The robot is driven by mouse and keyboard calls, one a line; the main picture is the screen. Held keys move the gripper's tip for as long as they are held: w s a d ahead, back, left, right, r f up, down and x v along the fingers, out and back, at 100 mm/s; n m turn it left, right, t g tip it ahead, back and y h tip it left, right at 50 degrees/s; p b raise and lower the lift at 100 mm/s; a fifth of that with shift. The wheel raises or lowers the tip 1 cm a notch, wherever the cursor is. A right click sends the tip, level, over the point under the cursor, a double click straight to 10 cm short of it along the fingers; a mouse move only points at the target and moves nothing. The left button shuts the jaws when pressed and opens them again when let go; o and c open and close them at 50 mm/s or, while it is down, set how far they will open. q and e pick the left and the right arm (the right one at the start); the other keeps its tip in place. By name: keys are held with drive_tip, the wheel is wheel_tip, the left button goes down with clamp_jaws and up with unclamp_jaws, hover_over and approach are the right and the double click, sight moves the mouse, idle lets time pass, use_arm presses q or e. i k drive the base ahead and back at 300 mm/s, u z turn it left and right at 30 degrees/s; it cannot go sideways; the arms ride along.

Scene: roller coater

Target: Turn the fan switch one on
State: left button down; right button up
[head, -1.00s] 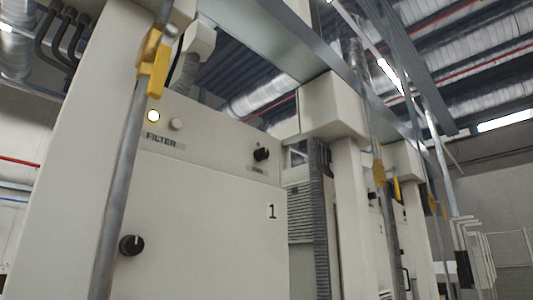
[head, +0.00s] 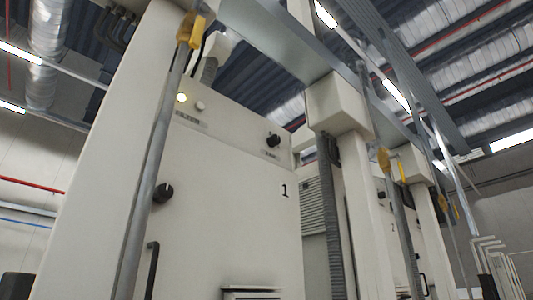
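A white cabinet marked 1 (head: 225,190) fills the middle of the head view. A black rotary knob (head: 273,140) with a small label under it sits at the upper right of its front panel. The label is too blurred to read, so I cannot confirm that this is fan switch one, and I cannot tell its setting. A second, larger black knob (head: 163,193) sits lower on the left side. Neither of my grippers is in view.
A grey pole with a yellow fitting (head: 188,32) stands before the cabinet's left side. A black handle (head: 152,268) is low beside it. A white post (head: 352,205) stands right of the cabinet. A second cabinet marked 2 (head: 393,235) is farther right.

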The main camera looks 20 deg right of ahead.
sight(273, 141)
drive_tip(key=u, duration=2.45)
drive_tip(key=k, duration=1.75)
drive_tip(key=z, duration=1.55)
drive_tip(key=i, duration=0.5)
drive_tip(key=z, duration=0.1)
